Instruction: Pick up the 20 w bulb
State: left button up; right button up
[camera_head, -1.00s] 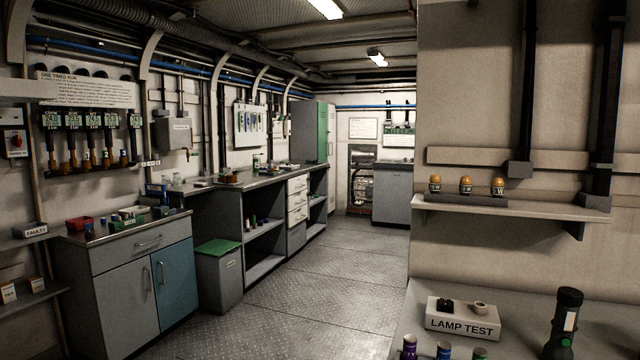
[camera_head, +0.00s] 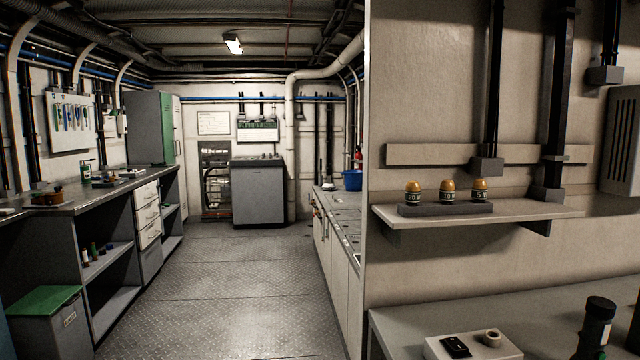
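Three amber bulbs with dark printed bands stand upright in a dark holder (camera_head: 446,209) on the wall shelf (camera_head: 530,218) at the right. The left bulb (camera_head: 413,191) has a label that looks like 20 W. The middle bulb (camera_head: 448,191) looks like 10 W, and the right bulb (camera_head: 479,191) has a label starting with 5 or similar, too small to be sure. Neither of my grippers shows in this view, and nothing touches the bulbs.
Below the shelf is a grey bench (camera_head: 410,318) with the lamp test block (camera_head: 472,347) and a black torch (camera_head: 597,325). A wall edge stands left of the shelf. The floor aisle (camera_head: 232,290) on the left is clear, between a workbench (camera_head: 92,204) and a counter (camera_head: 338,228).

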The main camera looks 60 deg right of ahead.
aim_at(413, 188)
jog(key=i, duration=1.8)
jog(key=z, duration=2.85)
